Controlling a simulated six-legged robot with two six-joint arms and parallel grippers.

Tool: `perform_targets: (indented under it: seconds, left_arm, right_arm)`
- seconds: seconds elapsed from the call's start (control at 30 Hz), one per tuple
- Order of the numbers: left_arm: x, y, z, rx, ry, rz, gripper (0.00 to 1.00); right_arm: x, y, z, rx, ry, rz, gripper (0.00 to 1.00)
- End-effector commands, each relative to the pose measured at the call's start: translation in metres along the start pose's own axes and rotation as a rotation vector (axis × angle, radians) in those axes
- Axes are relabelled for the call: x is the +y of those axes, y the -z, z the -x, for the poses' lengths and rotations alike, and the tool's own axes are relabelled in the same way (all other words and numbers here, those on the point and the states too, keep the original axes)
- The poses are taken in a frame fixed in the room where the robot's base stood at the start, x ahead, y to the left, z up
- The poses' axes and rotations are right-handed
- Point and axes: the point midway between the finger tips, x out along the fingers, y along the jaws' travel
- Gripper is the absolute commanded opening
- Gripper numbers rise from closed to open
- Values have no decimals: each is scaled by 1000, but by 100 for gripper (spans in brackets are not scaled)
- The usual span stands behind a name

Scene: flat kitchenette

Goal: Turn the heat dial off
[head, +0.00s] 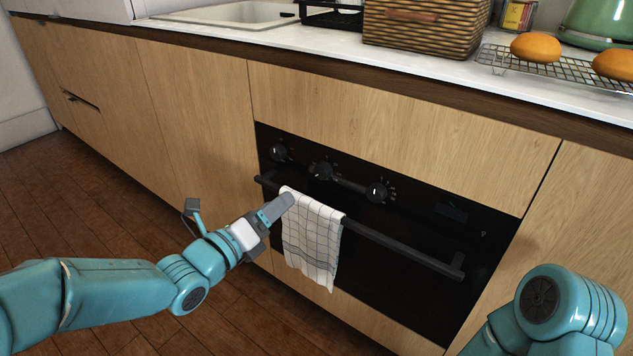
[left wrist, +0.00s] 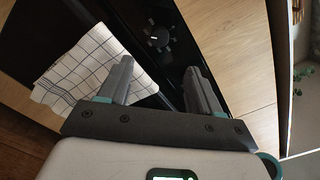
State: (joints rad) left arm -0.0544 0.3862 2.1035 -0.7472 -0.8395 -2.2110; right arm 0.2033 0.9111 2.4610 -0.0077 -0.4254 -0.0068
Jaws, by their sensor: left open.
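The black oven front carries three round dials in the head view: a left dial (head: 279,153), a middle dial (head: 322,170) and a right dial (head: 377,191). I cannot read which one is the heat dial. My left gripper (head: 286,199) is below the left and middle dials, in front of the towel's top, and touches no dial. In the left wrist view my left gripper (left wrist: 160,65) is open and empty, with one dial (left wrist: 158,39) beyond the gap between its fingers. That dial's pale mark shows. My right gripper is out of view.
The oven handle bar (head: 400,246) sticks out below the dials. A white checked towel (head: 312,240) hangs over its left part and also shows in the left wrist view (left wrist: 90,65). Wooden cabinet fronts (head: 400,135) surround the oven. The wooden floor (head: 90,215) at left is clear.

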Motion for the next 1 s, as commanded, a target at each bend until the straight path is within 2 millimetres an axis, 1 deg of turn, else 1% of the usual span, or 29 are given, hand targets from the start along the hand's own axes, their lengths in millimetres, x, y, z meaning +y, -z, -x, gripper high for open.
perform_targets:
  seconds: [0.03, 0.3, 0.4, 0.5, 0.6, 0.7, 1.0]
  left_arm:
    - [1, 3, -13, 2, 3, 0, 64]
    - [-1, 6, -78, 4, 3, 0, 64]
    - [-2, 6, -99, 4, 3, 1, 64]
    - [-2, 6, -115, 4, 2, 0, 64]
    - [-2, 5, -126, 4, 1, 2, 64]
    - [-3, 4, -132, 3, 2, 2, 64]
    - [-3, 4, -134, 3, 1, 2, 64]
  right_arm:
    - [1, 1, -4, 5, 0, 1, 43]
    - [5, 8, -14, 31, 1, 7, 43]
    - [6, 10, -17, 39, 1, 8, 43]
    - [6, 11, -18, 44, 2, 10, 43]
    - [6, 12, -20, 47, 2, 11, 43]
    - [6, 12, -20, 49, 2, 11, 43]
    - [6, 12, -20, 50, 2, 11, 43]
